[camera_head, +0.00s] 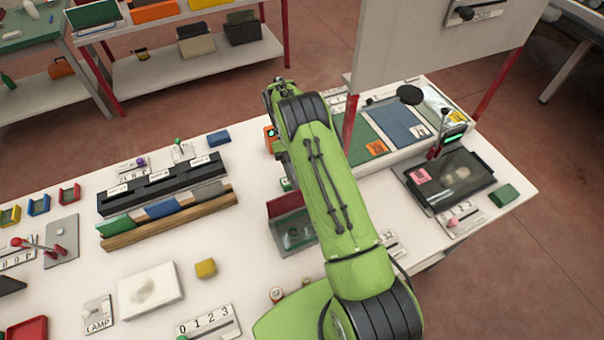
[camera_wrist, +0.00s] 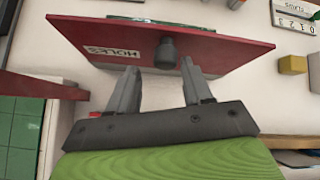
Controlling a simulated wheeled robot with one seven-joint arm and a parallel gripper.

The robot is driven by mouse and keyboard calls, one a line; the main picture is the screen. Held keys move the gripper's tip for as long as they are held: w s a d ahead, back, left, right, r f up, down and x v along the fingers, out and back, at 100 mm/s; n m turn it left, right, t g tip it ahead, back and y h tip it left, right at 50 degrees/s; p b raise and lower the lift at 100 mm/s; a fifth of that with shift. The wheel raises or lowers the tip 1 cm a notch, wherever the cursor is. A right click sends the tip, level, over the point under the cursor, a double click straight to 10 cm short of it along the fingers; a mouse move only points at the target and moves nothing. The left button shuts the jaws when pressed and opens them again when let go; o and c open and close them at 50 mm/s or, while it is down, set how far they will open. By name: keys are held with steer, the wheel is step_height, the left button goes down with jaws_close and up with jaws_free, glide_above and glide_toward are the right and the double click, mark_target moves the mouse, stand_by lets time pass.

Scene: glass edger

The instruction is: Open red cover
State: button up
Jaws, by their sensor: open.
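The red cover (camera_wrist: 95,42) fills the upper part of the wrist view. Its face carries a dark round knob (camera_wrist: 166,52) and a label reading HOLES (camera_wrist: 112,52). In the head view the cover (camera_head: 283,203) shows as a red panel standing at the far edge of a greenish, glassy box (camera_head: 294,232), partly hidden by my arm. My gripper (camera_wrist: 159,67) is open, with its fingertips at either side of the knob's near end. Whether they touch the knob, I cannot tell. My gripper is hidden behind my arm in the head view.
A yellow block (camera_head: 206,268) and a numbered slider (camera_head: 210,325) lie left of the box. A long black rack (camera_head: 160,185) stands farther left. A red post (camera_head: 348,125) and green panel (camera_head: 371,135) are close on the right. White tabletop (camera_head: 235,235) is clear between.

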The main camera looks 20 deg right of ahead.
step_height(320, 180, up, 10)
stand_by(0.4)
stand_by(0.3)
steer(key=s+a+r+m+t, duration=0.1)
steer(key=s+a+r+t, duration=0.1)
steer(key=s+r+t, duration=0.35)
steer(key=s+a+r+m+t, duration=0.1)
steer(key=s+a+r+t, duration=0.15)
steer(key=r, duration=0.55)
steer(key=s+a+m+t, duration=0.1)
steer(key=s+t, duration=0.6)
steer(key=s, duration=0.7)
steer(key=shift+a+r+m, duration=0.3)
steer(key=shift+a+r, duration=0.05)
